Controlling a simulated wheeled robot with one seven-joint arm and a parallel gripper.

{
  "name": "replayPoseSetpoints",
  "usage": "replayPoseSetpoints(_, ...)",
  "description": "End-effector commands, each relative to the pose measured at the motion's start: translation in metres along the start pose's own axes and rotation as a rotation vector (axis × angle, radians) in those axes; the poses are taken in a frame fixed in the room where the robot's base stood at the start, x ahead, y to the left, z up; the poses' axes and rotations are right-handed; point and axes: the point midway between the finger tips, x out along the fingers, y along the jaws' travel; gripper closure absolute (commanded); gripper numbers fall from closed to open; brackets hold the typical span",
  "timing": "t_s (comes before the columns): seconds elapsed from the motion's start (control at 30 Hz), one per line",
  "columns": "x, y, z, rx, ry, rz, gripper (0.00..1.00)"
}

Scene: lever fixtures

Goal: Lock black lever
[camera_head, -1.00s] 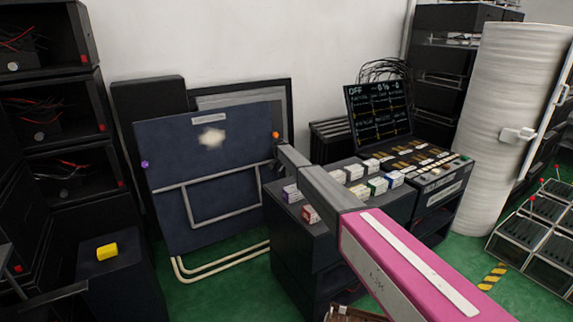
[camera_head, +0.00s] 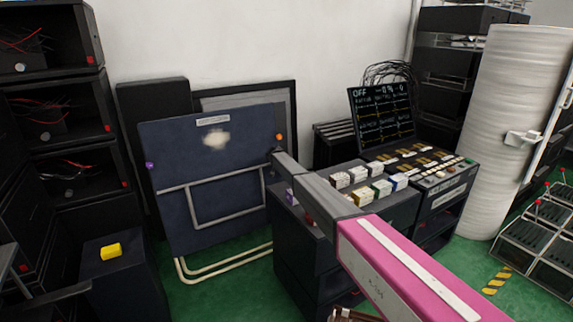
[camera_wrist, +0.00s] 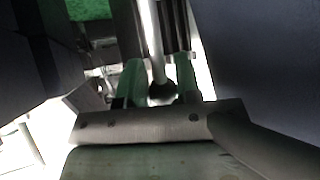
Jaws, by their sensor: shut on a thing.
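In the wrist view my gripper (camera_wrist: 158,82) has two green fingers, one on each side of a pale rod (camera_wrist: 152,35) with a dark round knob (camera_wrist: 161,92) at its near end. The fingers are shut on this knob end, which looks like the black lever. The lever's base and the far end of its rod are hidden. In the head view I cannot make out the black lever or my fingertips. My pink and grey arm (camera_head: 400,265) crosses the lower right there.
A dark panel (camera_head: 215,150) with a purple knob (camera_head: 149,166) and an orange knob stands upright at the left. A yellow block (camera_head: 111,251) sits on a dark cabinet. Small boxes (camera_head: 352,178) cover a dark cabinet behind my arm. Green floor shows at the lower left and right.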

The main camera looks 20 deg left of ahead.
Motion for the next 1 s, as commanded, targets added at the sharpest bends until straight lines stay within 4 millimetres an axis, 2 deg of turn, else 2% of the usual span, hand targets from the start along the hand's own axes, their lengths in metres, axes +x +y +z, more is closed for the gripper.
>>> replayPoseSetpoints(0.03, 0.003, -0.013, 0.002, -0.003, 0.001, -0.021, 1.00)
replayPoseSetpoints(0.17, 0.004, -0.012, 0.002, -0.002, 0.001, -0.021, 1.00)
replayPoseSetpoints(0.2, 0.004, -0.012, 0.001, -0.002, 0.001, -0.021, 0.66)
replayPoseSetpoints(0.27, 0.004, -0.012, 0.001, -0.002, 0.001, -0.021, 0.46)
replayPoseSetpoints(0.3, 0.004, -0.012, 0.001, -0.002, 0.001, -0.021, 0.44)
replayPoseSetpoints(0.7, -0.002, -0.009, 0.002, 0.001, 0.001, -0.021, 0.44)
replayPoseSetpoints(0.87, -0.021, -0.009, 0.002, 0.001, 0.001, -0.022, 0.44)
replayPoseSetpoints(1.0, -0.045, -0.007, 0.002, 0.000, 0.002, -0.021, 0.44)
